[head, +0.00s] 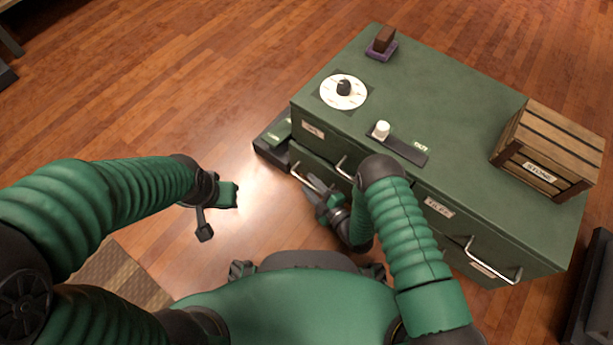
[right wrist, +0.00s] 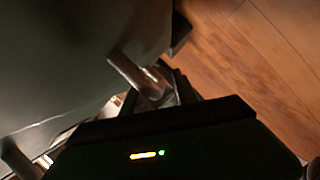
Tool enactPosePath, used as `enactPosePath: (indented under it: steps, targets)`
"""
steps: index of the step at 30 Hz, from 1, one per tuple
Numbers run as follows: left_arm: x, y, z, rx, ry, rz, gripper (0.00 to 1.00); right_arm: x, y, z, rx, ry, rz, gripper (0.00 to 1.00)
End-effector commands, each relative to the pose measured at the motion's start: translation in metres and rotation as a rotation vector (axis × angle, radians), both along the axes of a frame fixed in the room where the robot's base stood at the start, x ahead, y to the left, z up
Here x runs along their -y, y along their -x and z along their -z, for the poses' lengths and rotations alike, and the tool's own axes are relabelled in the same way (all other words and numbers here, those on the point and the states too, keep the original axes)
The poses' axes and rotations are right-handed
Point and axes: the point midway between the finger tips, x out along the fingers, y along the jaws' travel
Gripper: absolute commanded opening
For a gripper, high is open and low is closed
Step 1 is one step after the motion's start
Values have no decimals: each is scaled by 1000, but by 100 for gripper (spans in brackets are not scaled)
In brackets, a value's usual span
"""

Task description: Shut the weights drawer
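The green cabinet (head: 455,105) has several drawers with bar handles and small labels. At its front left, a lower drawer (head: 303,160) seems to stand out a little from the front; I cannot read its label. Its metal handle (head: 318,186) faces my right gripper (head: 322,198). That gripper is low at the drawer front, at or beside the handle, partly hidden by my own arm. In the right wrist view a metal bar (right wrist: 135,75) crosses before a dark green surface; finger spacing and contact are unclear. My left gripper (head: 218,212) is open and empty above the floor.
A wooden crate (head: 548,150), a dial (head: 343,91), a slider with a white knob (head: 381,130) and a brown block on a purple base (head: 383,43) are on the cabinet top. The wood floor (head: 180,80) at left is clear.

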Motion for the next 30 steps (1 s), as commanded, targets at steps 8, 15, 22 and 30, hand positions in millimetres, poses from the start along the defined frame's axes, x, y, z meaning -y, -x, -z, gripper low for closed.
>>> enactPosePath:
  steps: [8,15,22,30]
  targets:
    - [0,0,0,0,0,1,0,0,0,0,-1,2,0,26]
    - [0,0,0,0,0,0,0,-1,0,0,-1,2,0,0]
    - [0,0,0,0,0,0,0,-1,0,1,-2,1,-2,0]
    - [0,0,0,0,0,0,0,-1,1,1,-3,2,-1,0]
